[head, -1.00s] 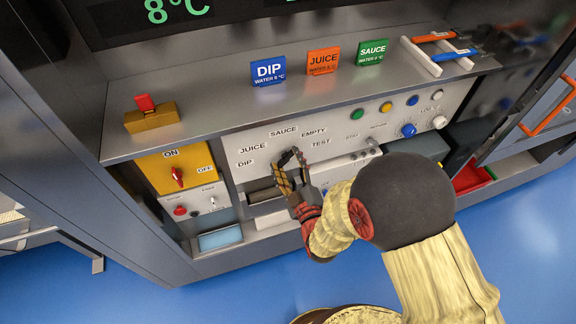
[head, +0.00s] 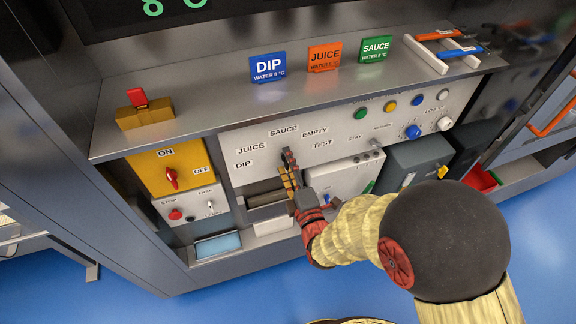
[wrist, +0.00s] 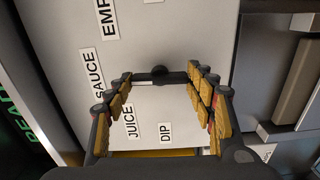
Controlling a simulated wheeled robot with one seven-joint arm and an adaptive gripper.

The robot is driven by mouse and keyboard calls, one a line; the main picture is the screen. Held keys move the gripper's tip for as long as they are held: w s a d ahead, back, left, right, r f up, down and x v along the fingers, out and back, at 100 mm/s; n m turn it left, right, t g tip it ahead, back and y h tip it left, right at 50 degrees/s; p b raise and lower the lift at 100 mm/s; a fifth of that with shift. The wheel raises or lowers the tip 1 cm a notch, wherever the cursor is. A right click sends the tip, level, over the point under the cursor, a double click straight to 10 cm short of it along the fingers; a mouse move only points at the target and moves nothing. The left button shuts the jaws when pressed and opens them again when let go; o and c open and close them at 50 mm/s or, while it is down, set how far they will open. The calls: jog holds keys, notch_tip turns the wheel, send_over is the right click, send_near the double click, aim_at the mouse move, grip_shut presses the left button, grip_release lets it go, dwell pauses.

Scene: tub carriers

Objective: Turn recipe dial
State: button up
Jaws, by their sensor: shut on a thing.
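The recipe dial is a small black knob with a bar grip, between my fingertips in the wrist view (wrist: 162,75). It sits on a pale panel (head: 265,169) with the labels DIP, JUICE, SAUCE, EMPTY and TEST arranged in an arc. My gripper (head: 287,158) reaches up to the panel below the SAUCE label and hides most of the dial in the head view. In the wrist view my gripper (wrist: 162,78) has a padded finger on each side, with the tips at the two ends of the bar. I cannot tell which label the dial points to.
A yellow ON/OFF switch plate (head: 150,174) is left of the panel. Coloured buttons (head: 390,105) and a blue knob (head: 412,131) are to the right. DIP (head: 268,67), JUICE (head: 325,57) and SAUCE (head: 376,49) cards stand on the shelf above. A grey box (head: 418,152) is at lower right.

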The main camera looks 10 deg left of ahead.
jog(key=shift+n, duration=0.3)
jog(key=o, duration=1.2)
jog(key=shift+c, duration=0.2)
jog(key=v, duration=1.2)
jog(key=shift+a+f, duration=0.1)
